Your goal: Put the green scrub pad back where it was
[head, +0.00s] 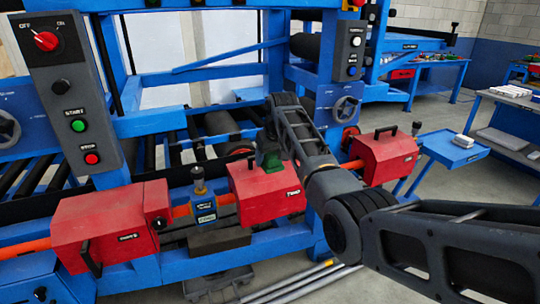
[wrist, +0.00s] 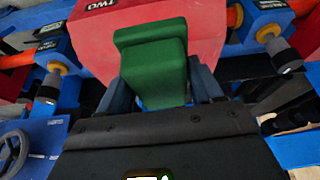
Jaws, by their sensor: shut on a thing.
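The green scrub pad (wrist: 160,75) is between the two fingers of my gripper (wrist: 163,95) in the wrist view. My gripper is shut on it. In the head view the pad (head: 269,159) shows as a small dark green patch at the end of my arm, just above the red box marked TWO (head: 266,194). The red box (wrist: 185,25) is also right behind the pad in the wrist view. I cannot tell whether the pad touches the box. My arm hides part of the pad and of the box's right side.
Another red box (head: 100,225) is at the left and one (head: 387,157) at the right along the orange pipe. A control panel (head: 68,90) with a red knob stands at the left. A blue side tray (head: 450,150) is at the right. Metal rods lie on the floor.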

